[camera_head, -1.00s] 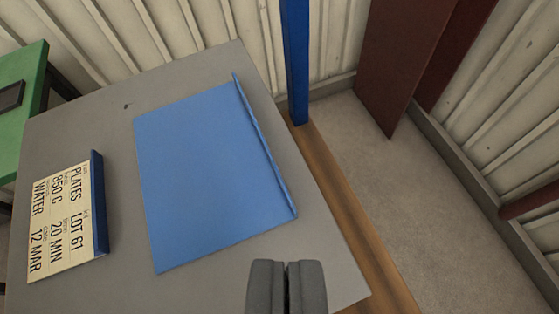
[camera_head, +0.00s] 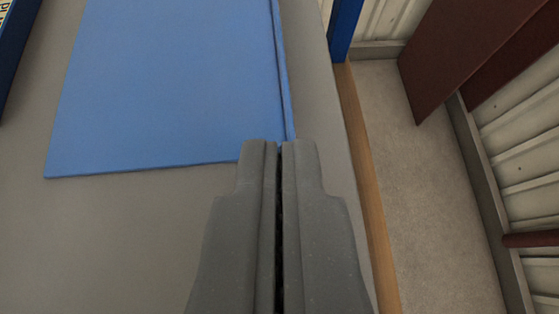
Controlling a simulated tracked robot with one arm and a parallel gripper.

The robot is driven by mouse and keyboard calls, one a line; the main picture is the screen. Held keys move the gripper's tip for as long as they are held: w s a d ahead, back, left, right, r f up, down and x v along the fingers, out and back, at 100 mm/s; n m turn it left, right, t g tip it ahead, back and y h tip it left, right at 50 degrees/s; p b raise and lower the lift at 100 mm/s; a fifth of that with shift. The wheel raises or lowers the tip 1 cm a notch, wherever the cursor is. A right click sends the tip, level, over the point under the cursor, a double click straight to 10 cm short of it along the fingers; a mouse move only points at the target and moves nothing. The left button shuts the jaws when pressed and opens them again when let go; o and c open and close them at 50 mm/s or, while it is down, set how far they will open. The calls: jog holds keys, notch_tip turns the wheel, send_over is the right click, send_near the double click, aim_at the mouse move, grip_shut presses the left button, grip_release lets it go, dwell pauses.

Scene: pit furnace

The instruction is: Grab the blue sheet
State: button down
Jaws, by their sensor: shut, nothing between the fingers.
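The blue sheet (camera_head: 165,85) lies flat on the grey table top (camera_head: 110,245), with a raised lip along its right edge. Its far part runs out of the top of the picture. My gripper (camera_head: 280,147) is shut and empty. Its fingertips overlap the sheet's near right corner in the picture and hide that corner and the near end of the lip. I cannot tell whether they touch it.
A dark blue edge of the label plate (camera_head: 14,45) shows at the top left. A wooden edge (camera_head: 368,180) borders the table on the right, with concrete floor (camera_head: 425,220) beyond. A blue post (camera_head: 343,28) and a dark red steel piece (camera_head: 460,50) stand at the back.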

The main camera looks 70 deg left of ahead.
aim_at(282, 68)
jog(key=a, duration=0.2)
jog(key=w+a+p, duration=0.1)
jog(key=a, duration=0.1)
jog(key=w+a+p, duration=0.1)
jog(key=a, duration=0.2)
jog(key=shift+a+p, duration=0.15)
jog(key=shift+p, duration=0.35)
jog(key=shift+f, duration=0.3)
jog(key=shift+w+f+b, duration=0.1)
jog(key=shift+f+b, duration=0.4)
jog(key=shift+b, duration=0.25)
